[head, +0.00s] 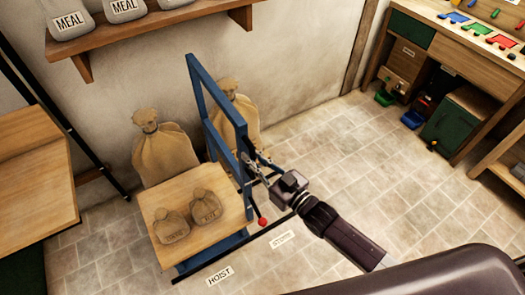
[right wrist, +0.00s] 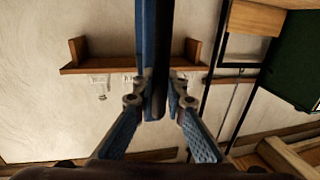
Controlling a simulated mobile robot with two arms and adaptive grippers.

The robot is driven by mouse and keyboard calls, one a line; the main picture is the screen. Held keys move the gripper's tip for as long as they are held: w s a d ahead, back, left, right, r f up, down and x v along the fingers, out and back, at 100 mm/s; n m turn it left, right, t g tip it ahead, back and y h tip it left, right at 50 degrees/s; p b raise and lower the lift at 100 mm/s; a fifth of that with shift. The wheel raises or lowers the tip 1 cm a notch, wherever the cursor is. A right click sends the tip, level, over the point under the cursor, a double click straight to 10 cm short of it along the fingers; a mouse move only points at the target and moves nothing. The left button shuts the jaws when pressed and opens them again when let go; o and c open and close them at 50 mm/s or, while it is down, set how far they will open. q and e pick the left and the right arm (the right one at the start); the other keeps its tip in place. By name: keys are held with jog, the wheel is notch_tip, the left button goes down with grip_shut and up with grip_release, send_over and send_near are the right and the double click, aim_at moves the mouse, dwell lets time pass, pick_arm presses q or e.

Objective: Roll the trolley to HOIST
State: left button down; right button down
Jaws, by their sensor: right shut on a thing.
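The trolley has a wooden deck (head: 175,200) and an upright blue frame (head: 196,82) at its right end. Two small labelled sacks (head: 206,206) rest on the deck. My right gripper (head: 251,162) is shut on the near upright of the blue frame. In the right wrist view its fingers (right wrist: 156,98) press on both sides of the blue bar (right wrist: 148,40). The HOIST label (head: 219,275) lies on the floor just off the trolley's near edge. The STORE label (head: 283,240) lies farther right. A red knob (head: 263,222) shows on a dark rod beside the frame. My left gripper is out of view.
Two large tied sacks (head: 165,150) stand against the wall behind the trolley. A wooden bench (head: 30,180) is at the left, and a workbench (head: 455,60) with bins at the right. A wall shelf (head: 150,38) holds MEAL sacks. The tiled floor right of the trolley is clear.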

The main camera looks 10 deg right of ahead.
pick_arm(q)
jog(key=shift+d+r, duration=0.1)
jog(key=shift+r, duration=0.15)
pick_arm(e)
jog(key=a, duration=0.2)
jog(key=s+a, duration=0.1)
jog(key=shift+s+a, duration=0.2)
jog(key=shift+a, duration=0.15)
jog(key=c, duration=2.1)
grip_release()
jog(key=shift+o, duration=0.7)
jog(key=shift+a, duration=0.15)
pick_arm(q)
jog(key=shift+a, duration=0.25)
pick_arm(e)
jog(key=v, duration=1.2)
jog(key=shift+f, duration=0.1)
